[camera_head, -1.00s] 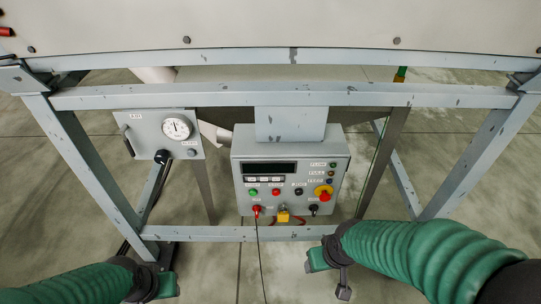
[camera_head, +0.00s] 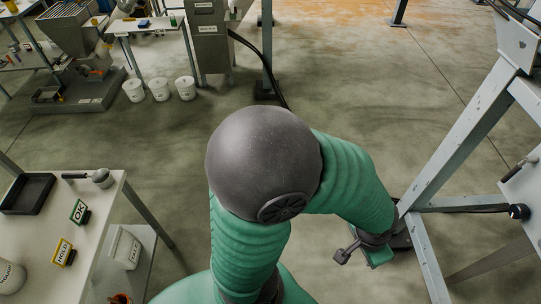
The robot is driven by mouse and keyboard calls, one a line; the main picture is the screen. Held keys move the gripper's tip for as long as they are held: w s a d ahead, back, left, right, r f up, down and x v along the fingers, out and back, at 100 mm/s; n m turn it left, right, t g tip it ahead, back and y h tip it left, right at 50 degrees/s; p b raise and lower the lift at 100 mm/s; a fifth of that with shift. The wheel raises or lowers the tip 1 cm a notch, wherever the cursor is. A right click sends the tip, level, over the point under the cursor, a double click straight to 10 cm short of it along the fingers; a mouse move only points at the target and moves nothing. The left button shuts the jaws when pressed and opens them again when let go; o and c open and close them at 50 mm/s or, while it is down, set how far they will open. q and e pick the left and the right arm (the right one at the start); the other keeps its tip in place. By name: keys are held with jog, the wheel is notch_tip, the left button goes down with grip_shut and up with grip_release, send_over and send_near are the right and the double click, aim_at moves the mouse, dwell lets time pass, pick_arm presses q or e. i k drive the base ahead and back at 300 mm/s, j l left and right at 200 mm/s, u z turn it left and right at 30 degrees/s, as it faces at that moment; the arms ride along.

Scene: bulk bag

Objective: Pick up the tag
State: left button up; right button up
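A green tag marked OK (camera_head: 79,212) stands on the white table (camera_head: 108,217) at the lower left. A yellow tag marked HOLD (camera_head: 63,252) stands nearer the front of the same table. My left arm bends through the middle of the view, and its gripper (camera_head: 362,254) hangs low at the right, beside the grey frame and far from both tags. Nothing shows held in it, but the finger gap is unclear. My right gripper is out of view.
A black tray (camera_head: 27,194) and a grey handled tool (camera_head: 101,178) lie on the table. A white tub (camera_head: 125,249) sits by its right side. A grey steel frame (camera_head: 452,150) stands at right. Open floor lies between, with white buckets (camera_head: 159,89) farther back.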

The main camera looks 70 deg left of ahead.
aim_at(63, 255)
jog(key=u, duration=0.55)
jog(key=l+u, duration=0.15)
jog(key=u, duration=0.95)
jog(key=l+u, duration=0.15)
jog(key=u, duration=0.95)
jog(key=l+u, duration=0.1)
jog(key=u, duration=0.45)
jog(key=k+u, duration=0.1)
jog(key=u, duration=1)
